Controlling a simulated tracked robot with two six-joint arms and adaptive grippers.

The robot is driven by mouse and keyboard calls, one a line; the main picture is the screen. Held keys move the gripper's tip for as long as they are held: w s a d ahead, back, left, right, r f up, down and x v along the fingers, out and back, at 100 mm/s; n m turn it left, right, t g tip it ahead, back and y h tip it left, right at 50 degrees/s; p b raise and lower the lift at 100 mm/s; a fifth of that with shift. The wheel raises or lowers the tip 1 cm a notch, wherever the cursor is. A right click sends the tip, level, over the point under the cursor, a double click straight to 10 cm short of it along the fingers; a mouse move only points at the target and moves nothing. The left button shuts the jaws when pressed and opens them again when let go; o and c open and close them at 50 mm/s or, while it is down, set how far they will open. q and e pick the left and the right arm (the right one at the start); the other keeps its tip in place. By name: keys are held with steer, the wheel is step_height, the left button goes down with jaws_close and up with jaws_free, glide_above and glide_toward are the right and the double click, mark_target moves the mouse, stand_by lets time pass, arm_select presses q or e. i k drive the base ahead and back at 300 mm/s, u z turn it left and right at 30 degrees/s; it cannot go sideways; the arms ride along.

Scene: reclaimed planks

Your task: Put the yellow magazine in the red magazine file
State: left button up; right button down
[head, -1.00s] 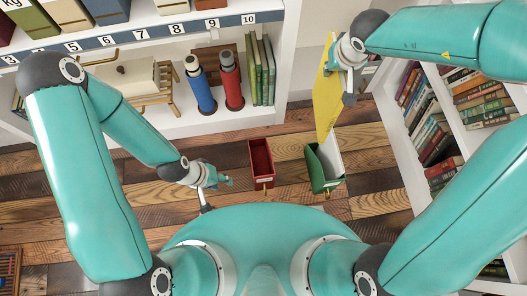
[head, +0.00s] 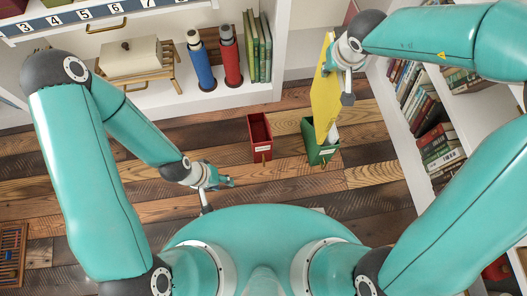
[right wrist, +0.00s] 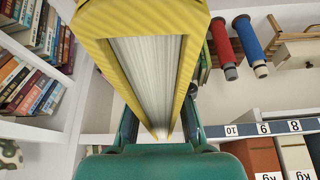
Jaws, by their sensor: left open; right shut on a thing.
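The yellow magazine (head: 322,102) hangs upright in my right gripper (head: 345,82), which is shut on it. In the right wrist view the magazine (right wrist: 150,70) shows its white page edges between yellow covers. The red magazine file (head: 260,140) stands open on the plank floor, to the left of the magazine in the head view; its inside looks empty. The magazine's lower end overlaps the green magazine file (head: 318,155) in the picture; I cannot tell the height between them. My left gripper (head: 222,183) is open and empty, left of and nearer than the red file.
A bookcase with many books (head: 440,145) stands at the right. Bare plank floor lies around the files.

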mark_target(259, 141)
steer(key=u, duration=0.1)
steer(key=k, duration=0.8)
steer(key=u, duration=0.7)
steer(key=i, duration=1)
steer(key=z, duration=0.05)
